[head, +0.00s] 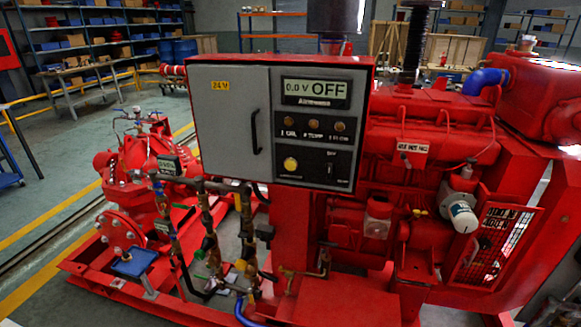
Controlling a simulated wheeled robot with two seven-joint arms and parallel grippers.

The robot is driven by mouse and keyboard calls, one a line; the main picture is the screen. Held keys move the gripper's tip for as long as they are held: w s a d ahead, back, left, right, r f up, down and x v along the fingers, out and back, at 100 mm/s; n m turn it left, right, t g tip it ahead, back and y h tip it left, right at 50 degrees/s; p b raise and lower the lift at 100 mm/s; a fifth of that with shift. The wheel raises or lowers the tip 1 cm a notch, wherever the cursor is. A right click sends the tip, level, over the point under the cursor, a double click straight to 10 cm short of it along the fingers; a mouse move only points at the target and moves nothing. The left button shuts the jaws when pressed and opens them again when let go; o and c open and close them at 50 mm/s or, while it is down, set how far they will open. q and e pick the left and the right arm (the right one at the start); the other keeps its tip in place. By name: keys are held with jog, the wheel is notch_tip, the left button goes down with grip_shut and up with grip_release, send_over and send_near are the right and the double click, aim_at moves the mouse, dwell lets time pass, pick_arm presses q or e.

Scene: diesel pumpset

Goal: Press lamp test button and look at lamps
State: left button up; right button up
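The red control box (369,72) stands in the middle, its face turned towards me. Its right part has a display (315,92) reading "0.0 V OFF". Below the display is a row of three small brownish lamps: the left lamp (283,116), the middle lamp (312,124) and the right lamp (340,127). They look dull, without a clear glow. Under them is a round yellow button (290,164); its label is too small to read, so I cannot tell if it is the lamp test button. Neither of my grippers is in view.
A black switch (330,169) sits right of the yellow button. The grey door (226,122) has a black handle (255,132). Pipes and valves (209,215) stand below left of the box. A red pump (140,180) is at left, the red engine (430,150) at right.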

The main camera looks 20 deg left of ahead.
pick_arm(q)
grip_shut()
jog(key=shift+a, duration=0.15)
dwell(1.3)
